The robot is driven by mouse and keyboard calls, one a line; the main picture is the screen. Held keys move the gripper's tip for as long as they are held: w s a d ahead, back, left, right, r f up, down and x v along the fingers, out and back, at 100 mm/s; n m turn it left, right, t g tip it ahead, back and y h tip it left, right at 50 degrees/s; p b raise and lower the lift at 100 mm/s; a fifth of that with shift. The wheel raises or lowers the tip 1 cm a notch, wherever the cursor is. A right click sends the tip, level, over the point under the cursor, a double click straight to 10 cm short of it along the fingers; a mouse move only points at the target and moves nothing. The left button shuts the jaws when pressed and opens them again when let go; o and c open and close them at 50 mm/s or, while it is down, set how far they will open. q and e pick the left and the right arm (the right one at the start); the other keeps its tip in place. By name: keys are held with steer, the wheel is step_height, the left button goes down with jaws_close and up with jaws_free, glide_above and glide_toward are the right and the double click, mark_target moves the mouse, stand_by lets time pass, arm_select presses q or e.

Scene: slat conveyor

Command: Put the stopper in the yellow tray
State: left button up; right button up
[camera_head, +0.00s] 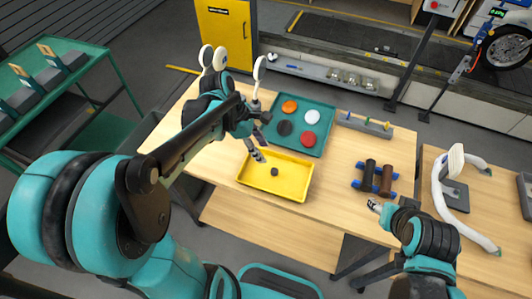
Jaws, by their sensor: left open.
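The yellow tray lies near the front edge of the wooden table. My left gripper (262,138) is open, with its fingers over the back left part of the tray. It is apart from the stopper and nothing shows between its fingers. My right gripper (375,206) is at the table's front right, well away from the tray. Its fingertips are too small to tell whether they are open.
A green tray (322,145) with several coloured discs lies just behind the yellow tray. A grey rack (363,124) with coloured pegs stands at the back right. Dark rollers (369,175) on blue supports lie near my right gripper. The table left of the yellow tray is clear.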

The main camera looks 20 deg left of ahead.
arm_select(q)
steer(key=s+r+m+t+y, duration=0.2)
steer(key=s+m+t, duration=0.1)
steer(key=m, duration=0.7)
steer(key=s+r+m+t+y, duration=0.1)
steer(key=s+m, duration=0.4)
steer(key=m, duration=0.6)
steer(key=shift+s+d+r+t+y, duration=0.45)
steer(key=shift+t+y, duration=0.25)
steer(key=shift+t, duration=0.3)
steer(key=shift+w+f, duration=0.1)
